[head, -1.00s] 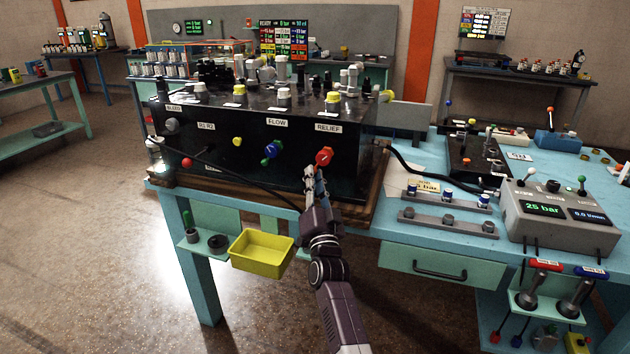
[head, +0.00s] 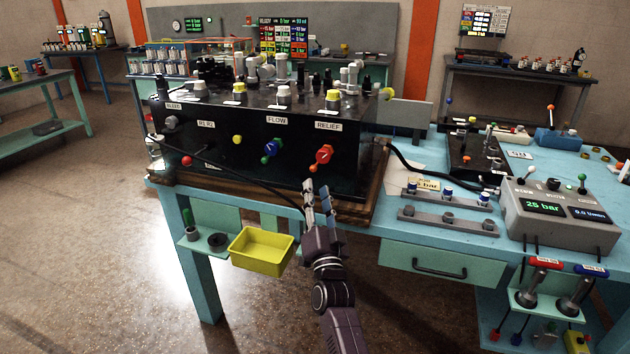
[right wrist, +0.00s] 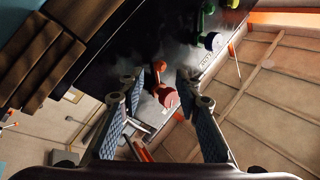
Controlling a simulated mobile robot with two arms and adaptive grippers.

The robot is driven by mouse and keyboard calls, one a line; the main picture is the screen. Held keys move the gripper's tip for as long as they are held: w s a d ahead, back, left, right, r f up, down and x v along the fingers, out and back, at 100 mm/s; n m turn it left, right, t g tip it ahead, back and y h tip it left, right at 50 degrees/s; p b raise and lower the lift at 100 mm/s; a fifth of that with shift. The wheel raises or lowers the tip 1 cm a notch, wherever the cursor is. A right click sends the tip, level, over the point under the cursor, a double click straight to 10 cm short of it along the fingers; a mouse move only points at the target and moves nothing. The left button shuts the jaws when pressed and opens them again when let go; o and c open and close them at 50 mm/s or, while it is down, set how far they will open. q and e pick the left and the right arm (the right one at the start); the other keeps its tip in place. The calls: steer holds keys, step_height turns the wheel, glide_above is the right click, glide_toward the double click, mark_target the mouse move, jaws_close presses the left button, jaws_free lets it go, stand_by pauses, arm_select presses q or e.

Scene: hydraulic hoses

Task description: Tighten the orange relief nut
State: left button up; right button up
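The red relief knob (head: 325,153) is on the front of the black valve block (head: 250,170), under the RELIEF label. The orange relief nut (head: 313,168) shows at its lower left, with a short arm. In the right wrist view the orange nut (right wrist: 148,92) shows beside the red knob (right wrist: 168,96), beyond my fingers. My right gripper (head: 316,186) is just below and in front of the knob, apart from it. Its fingers are open and empty; they also stand apart in the right wrist view (right wrist: 160,85). My left gripper is not in view.
A blue FLOW knob (head: 271,147) with a green part is left of the relief knob. A black hose crosses the block's lower front. A yellow bin (head: 262,252) hangs below. A grey meter box (head: 560,212) at right reads 25 bar.

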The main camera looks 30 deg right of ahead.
steer(key=v, duration=0.6)
steer(key=shift+s, duration=0.2)
steer(key=shift+f, duration=0.15)
steer(key=a+f+n+g+y, duration=0.2)
steer(key=a+f+n+y, duration=0.15)
steer(key=f, duration=0.65)
steer(key=a+f+n+g+y, duration=0.15)
steer(key=a+f, duration=0.25)
steer(key=f, duration=0.6)
steer(key=s+a+f+n+g+y, duration=0.1)
steer(key=s+a+f+g, duration=0.15)
steer(key=f, duration=0.55)
steer(key=s+a+f+n+g+y, duration=0.1)
steer(key=s+a+f+n+y, duration=0.1)
steer(key=s+f, duration=0.35)
steer(key=s+a+f+n+g+y, duration=0.1)
steer(key=s+a+f+g, duration=0.1)
steer(key=f, duration=0.8)
steer(key=s+f+n+g, duration=0.2)
steer(key=s+f, duration=0.5)
steer(key=s, duration=0.7)
steer(key=s+d+f+n+g, duration=0.1)
steer(key=s+f+g, duration=0.4)
steer(key=s, duration=1)
steer(key=s+f+n+g, duration=0.3)
steer(key=s+f, duration=0.8)
steer(key=s, duration=0.3)
steer(key=shift+s+d, duration=0.15)
steer(key=shift+d, duration=0.05)
